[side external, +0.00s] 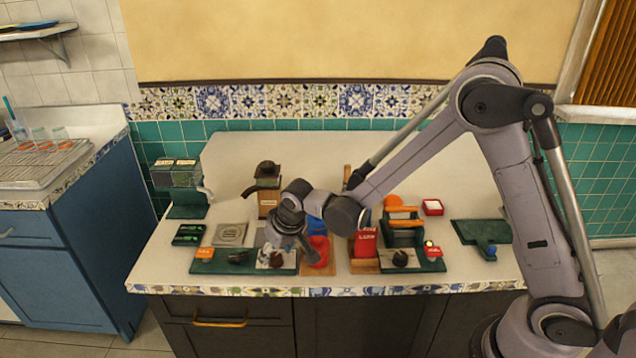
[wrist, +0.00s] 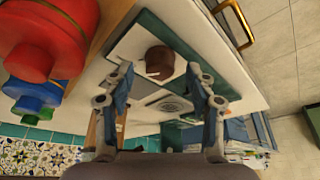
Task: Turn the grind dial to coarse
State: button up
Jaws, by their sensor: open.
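A round dark brown knob (wrist: 160,62), which looks like the dial, sits on a pale square plate (wrist: 124,47) on a green board in the wrist view. It has a small white mark on its side. In the side view the knob (side external: 276,261) is near the counter's front edge, partly hidden by my gripper. My gripper (wrist: 161,78) is open, with one finger on each side of the knob's near side in the picture. I cannot tell whether they touch it. In the side view my gripper (side external: 291,250) points down over the plate. No dial lettering is readable.
A red knobbed object (side external: 319,251) stands close to the right of my gripper.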

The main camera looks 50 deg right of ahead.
jog(key=shift+w+f, duration=0.15)
jog(key=shift+f, duration=0.2)
jog(key=c, duration=1.1)
jog(key=shift+c, duration=0.2)
jog(key=shift+n, duration=0.5)
